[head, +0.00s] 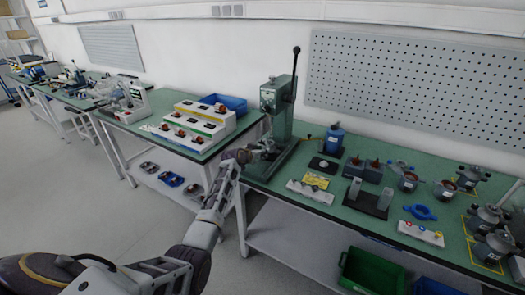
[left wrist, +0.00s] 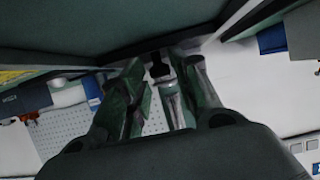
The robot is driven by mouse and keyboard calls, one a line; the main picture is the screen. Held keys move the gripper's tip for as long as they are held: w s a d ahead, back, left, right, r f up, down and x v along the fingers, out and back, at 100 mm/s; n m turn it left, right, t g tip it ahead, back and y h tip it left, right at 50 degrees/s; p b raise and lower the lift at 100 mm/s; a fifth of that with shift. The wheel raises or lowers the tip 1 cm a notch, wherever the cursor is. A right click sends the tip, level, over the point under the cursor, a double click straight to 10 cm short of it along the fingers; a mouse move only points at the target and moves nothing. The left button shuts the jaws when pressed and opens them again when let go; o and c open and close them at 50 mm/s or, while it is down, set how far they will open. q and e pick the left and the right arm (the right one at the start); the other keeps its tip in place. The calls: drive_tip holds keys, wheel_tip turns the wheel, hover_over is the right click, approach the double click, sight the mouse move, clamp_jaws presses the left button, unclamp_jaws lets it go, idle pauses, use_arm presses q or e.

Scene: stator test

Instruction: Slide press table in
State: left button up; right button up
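The green press (head: 276,120) stands at the left end of the near bench, its black lever (head: 295,72) pointing up. My left gripper (head: 260,150) reaches the front of the press base, where the press table is. The gripper hides most of that area, so I cannot tell how far out the table sits. In the left wrist view the two fingers (left wrist: 160,95) are apart. A pale cylinder (left wrist: 173,106) and a small black part show between or beyond them; contact cannot be told. My right gripper is not in view.
A green crate (head: 371,272) sits below. A second bench at left holds stepped trays (head: 197,121) and a blue bin (head: 224,103). The floor at left is clear.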

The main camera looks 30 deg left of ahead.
use_arm(q)
drive_tip(key=shift+r+p+v, duration=0.2)
drive_tip(key=shift+p+v, duration=1.9)
drive_tip(key=shift+v, duration=0.25)
drive_tip(key=shift+w, duration=0.1)
